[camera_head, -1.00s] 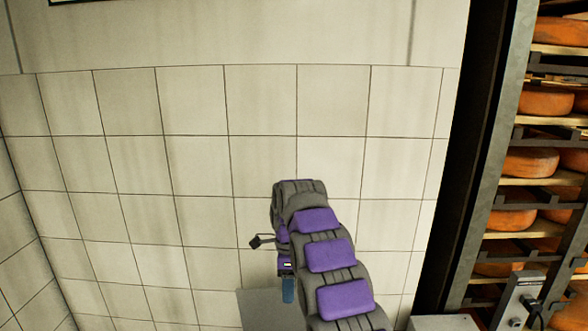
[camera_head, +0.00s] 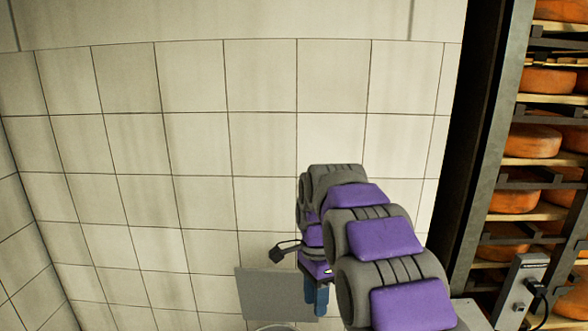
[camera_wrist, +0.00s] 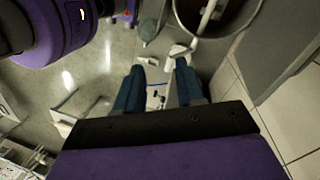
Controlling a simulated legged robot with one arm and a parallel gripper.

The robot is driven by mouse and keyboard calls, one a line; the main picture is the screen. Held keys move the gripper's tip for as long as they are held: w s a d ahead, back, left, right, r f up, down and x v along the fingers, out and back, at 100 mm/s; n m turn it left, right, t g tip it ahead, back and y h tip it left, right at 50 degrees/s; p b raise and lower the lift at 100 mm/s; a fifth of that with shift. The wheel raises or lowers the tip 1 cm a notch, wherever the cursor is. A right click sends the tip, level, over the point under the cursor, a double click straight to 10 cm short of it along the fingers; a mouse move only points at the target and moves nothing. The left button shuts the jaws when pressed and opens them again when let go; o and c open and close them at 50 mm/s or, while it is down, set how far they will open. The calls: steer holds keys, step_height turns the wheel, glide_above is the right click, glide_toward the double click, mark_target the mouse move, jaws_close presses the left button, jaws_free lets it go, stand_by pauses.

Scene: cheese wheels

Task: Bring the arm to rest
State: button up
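My arm, grey with purple pads, is bent in front of the tiled wall in the head view. My gripper (camera_head: 316,298) hangs from its end with blue fingers pointing down, partly behind the arm. In the wrist view, the two blue fingers of my gripper (camera_wrist: 160,68) stand apart with a clear gap between them. Nothing is held between them. Beyond the fingers are the floor and white fittings, which do not appear to touch them.
A rack (camera_head: 487,170) with several orange cheese wheels (camera_head: 533,141) stands at the right. A tiled wall (camera_head: 180,140) fills the background. A grey panel (camera_head: 265,295) is low behind the gripper.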

steer(key=s+d+f+n+b, duration=0.3)
steer(key=s+f, duration=0.4)
steer(key=s, duration=0.5)
steer(key=s+d+f+n+b, duration=0.3)
steer(key=s+f+n+b, duration=0.2)
steer(key=s, duration=0.7)
steer(key=s+d+f+n+b, duration=0.3)
steer(key=s+f+n+b, duration=0.2)
steer(key=s, duration=0.7)
step_height(320, 180, down, 4)
steer(key=shift+d+f+b, duration=0.1)
steer(key=shift+d+b, duration=0.15)
steer(key=shift+b, duration=1)
